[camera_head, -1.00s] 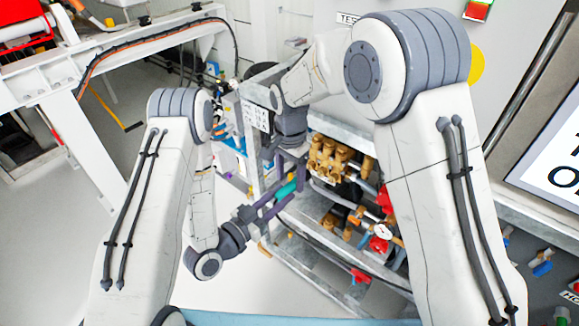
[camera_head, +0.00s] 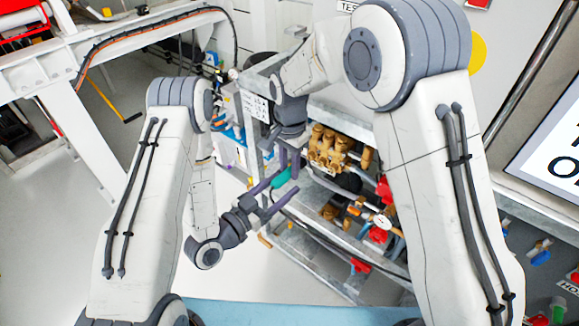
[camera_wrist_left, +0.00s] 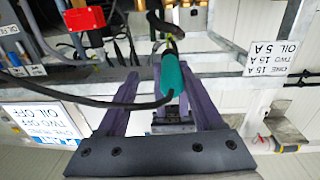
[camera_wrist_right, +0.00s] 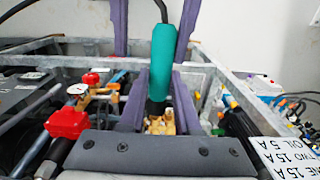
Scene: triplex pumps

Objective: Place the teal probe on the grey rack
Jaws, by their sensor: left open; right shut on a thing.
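The teal probe (camera_head: 281,178) is in the middle of the head view, between my two grippers. My right gripper (camera_head: 289,163) comes down from above and is shut on the probe. In the right wrist view the teal body (camera_wrist_right: 162,60) stands upright, with its dark end between the purple fingers. My left gripper (camera_head: 273,197) is open, its fingers spread on either side of the probe without visible grip. The left wrist view shows the probe (camera_wrist_left: 173,76) between those fingers, with a black cable trailing from it. I cannot tell which structure is the grey rack.
A grey metal frame (camera_head: 300,267) holding brass pump parts (camera_head: 328,146) and red valves (camera_head: 378,235) stands just right of the grippers. A labelled panel (camera_head: 254,106) is behind them. Open floor (camera_head: 235,275) lies at the lower left of the frame.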

